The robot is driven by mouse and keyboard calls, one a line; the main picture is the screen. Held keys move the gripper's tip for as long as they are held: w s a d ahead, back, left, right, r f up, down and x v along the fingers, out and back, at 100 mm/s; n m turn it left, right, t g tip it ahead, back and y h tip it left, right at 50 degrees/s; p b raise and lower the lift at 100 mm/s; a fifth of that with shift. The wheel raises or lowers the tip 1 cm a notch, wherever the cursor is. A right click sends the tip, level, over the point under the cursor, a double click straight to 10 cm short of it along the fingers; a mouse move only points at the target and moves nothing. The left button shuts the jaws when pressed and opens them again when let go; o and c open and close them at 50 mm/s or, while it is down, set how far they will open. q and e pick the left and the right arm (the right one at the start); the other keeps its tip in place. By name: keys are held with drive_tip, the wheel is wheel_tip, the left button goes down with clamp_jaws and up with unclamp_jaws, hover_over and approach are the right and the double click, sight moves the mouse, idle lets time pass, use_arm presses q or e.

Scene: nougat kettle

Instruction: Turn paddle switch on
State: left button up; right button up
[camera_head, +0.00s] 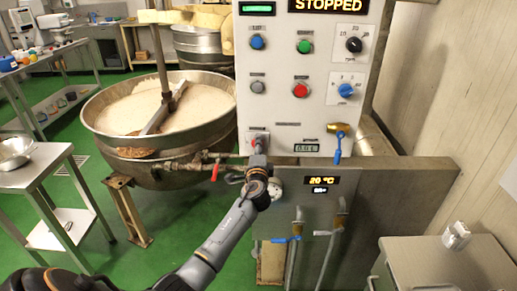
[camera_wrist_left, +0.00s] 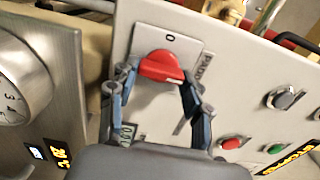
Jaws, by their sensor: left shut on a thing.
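The paddle switch is a red rotary knob (camera_wrist_left: 160,66) on a pale plate marked 0, with partly readable side lettering. In the head view it is at the lower left of the control panel (camera_head: 285,112), mostly covered by my left gripper (camera_head: 257,152). In the left wrist view my left gripper (camera_wrist_left: 158,80) has its two blue-grey fingers on either side of the knob, shut on it. The panel's display (camera_head: 326,6) reads STOPPED. My right gripper is in neither view.
The kettle (camera_head: 110,153) with pale nougat and a stirring paddle (camera_head: 160,117) stands left of the panel. Pipes with a red-handled valve (camera_head: 215,171) run close left of my gripper. A blue-handled valve (camera_head: 338,148) is to the right. A temperature display (camera_head: 321,181) is below.

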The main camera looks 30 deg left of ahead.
use_arm(q)
drive_tip(key=shift+f, duration=0.1)
drive_tip(key=o, duration=1.2)
drive_tip(key=shift+c, duration=0.2)
drive_tip(key=v, duration=1.2)
